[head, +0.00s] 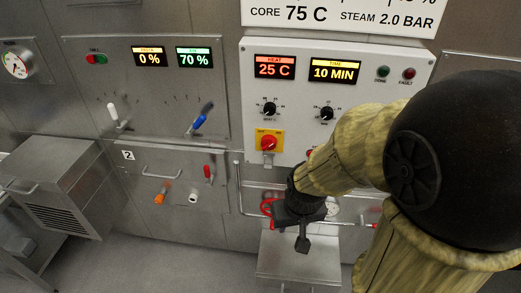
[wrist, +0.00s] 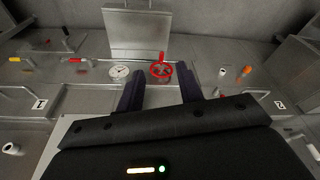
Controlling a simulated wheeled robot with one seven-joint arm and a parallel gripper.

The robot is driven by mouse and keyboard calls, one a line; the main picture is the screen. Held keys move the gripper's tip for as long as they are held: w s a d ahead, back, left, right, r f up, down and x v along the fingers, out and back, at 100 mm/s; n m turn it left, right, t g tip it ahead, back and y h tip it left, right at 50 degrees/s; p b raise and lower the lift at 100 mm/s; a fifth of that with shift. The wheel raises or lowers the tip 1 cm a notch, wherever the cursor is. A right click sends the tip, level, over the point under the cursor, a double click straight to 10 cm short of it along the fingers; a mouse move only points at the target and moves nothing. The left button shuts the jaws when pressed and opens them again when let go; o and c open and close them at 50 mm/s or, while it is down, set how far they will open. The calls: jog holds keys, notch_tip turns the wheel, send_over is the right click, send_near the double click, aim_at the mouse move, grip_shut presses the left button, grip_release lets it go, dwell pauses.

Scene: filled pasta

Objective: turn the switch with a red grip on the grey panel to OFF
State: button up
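The switch with a red grip (head: 268,143) sits on a yellow plate at the lower left of the light grey panel (head: 340,110). Its markings are too small to read, so I cannot tell its setting. My gripper (head: 304,226) is below the panel and to the right of the switch in the head view, apart from it. In the wrist view my gripper (wrist: 160,85) has its two dark fingers spread with nothing held between them. The switch cannot be made out in the wrist view.
A red handwheel (wrist: 161,70) and a round gauge (wrist: 120,72) lie beyond my fingers. A pipe (head: 240,195) runs below the panel. A steel box (head: 298,258) stands lower down. The left panel has white (head: 113,115) and blue (head: 200,121) levers.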

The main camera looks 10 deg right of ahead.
jog(key=shift+o, duration=0.4)
jog(key=o, duration=0.4)
jog(key=shift+w, duration=0.1)
jog(key=shift+o, duration=1.2)
jog(key=shift+w+a+f, duration=0.1)
jog(key=shift+w+a, duration=0.15)
jog(key=w+a+f+m+t+h+p, duration=0.2)
jog(key=w+f+m+t, duration=0.15)
jog(key=w, duration=0.25)
jog(key=w+a+f+m+t+h+p, duration=0.1)
jog(key=w+f+m+t+p, duration=0.2)
jog(key=w, duration=0.4)
jog(key=r+n+t+h, duration=0.1)
jog(key=t, duration=0.1)
jog(key=a+r+n+t+p, duration=0.1)
jog(key=r+t, duration=0.1)
jog(key=t, duration=0.1)
jog(key=a+r+n+t+h+p, duration=0.1)
jog(key=r+t, duration=0.1)
jog(key=t, duration=0.1)
jog(key=shift+s+r+h, duration=0.2)
jog(key=shift+s+h, duration=0.1)
jog(key=shift+s, duration=0.05)
jog(key=shift+w+b, duration=0.1)
jog(key=shift+b, duration=0.2)
